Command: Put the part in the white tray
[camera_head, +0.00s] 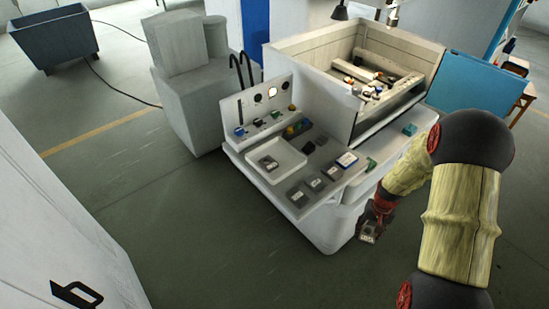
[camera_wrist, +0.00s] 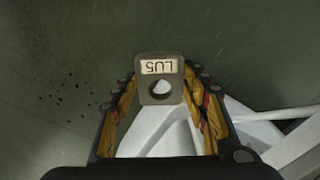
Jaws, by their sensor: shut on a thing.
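My gripper (camera_head: 374,222) is shut on a dark grey part (camera_head: 368,238), held out beyond the front right side of the machine's bench. In the wrist view the part (camera_wrist: 159,93) sits between the fingertips of my gripper (camera_wrist: 161,78); it has a round hole and a pale label with dark characters. The white tray (camera_head: 290,153) lies on the left of the bench, left of and apart from my gripper. A small dark part (camera_head: 268,163) lies in the tray.
Several dark labelled pieces (camera_head: 314,184) lie along the front of the bench (camera_head: 335,192). Coloured items (camera_head: 296,129) stand behind the tray. A high-walled tank (camera_head: 311,62) rises behind.

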